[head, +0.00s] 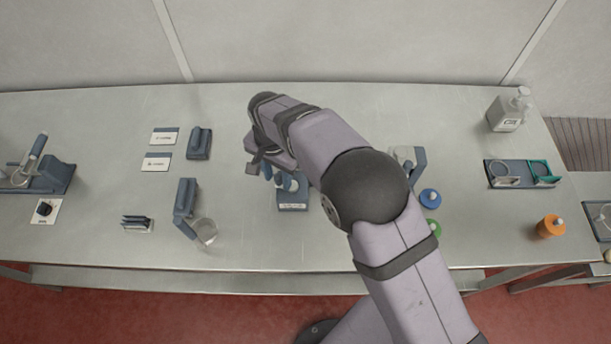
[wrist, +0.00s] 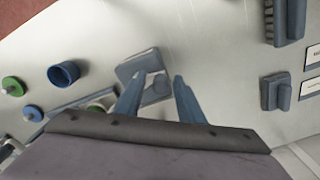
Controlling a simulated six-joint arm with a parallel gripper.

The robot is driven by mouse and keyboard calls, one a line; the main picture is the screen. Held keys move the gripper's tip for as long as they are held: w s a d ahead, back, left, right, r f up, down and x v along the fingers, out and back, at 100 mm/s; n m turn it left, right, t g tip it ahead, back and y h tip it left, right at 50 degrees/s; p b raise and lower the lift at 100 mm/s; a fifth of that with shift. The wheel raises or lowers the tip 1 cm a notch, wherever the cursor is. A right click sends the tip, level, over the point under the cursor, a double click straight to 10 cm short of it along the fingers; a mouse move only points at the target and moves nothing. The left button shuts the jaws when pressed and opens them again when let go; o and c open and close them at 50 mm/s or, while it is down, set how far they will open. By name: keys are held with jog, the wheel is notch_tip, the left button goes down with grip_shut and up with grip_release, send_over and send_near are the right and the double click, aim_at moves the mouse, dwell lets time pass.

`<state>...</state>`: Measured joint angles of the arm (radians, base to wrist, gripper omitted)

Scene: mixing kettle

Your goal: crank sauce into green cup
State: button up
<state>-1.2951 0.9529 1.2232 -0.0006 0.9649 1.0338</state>
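My gripper (wrist: 158,92) points down over the table with its two blue-grey fingers spread apart. In the head view its fingertips (head: 280,180) are beside a small blue-grey station with a labelled front (head: 293,206), partly covered by the arm. In the wrist view a grey block (wrist: 138,65) with a rounded piece shows beyond and between the fingers; I cannot tell whether they touch it. A green round thing (wrist: 100,104) is partly hidden behind the left finger, possibly the green cup. A blue cup (wrist: 65,73) stands open nearby. No sauce or clearly identifiable crank shows.
A clear beaker (head: 205,232) and label cards (head: 156,162) are left. My arm hides the table's middle.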

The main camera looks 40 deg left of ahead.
jog(key=shift+r, duration=0.15)
jog(key=shift+r+p, duration=2.15)
jog(key=shift+r, duration=1.2)
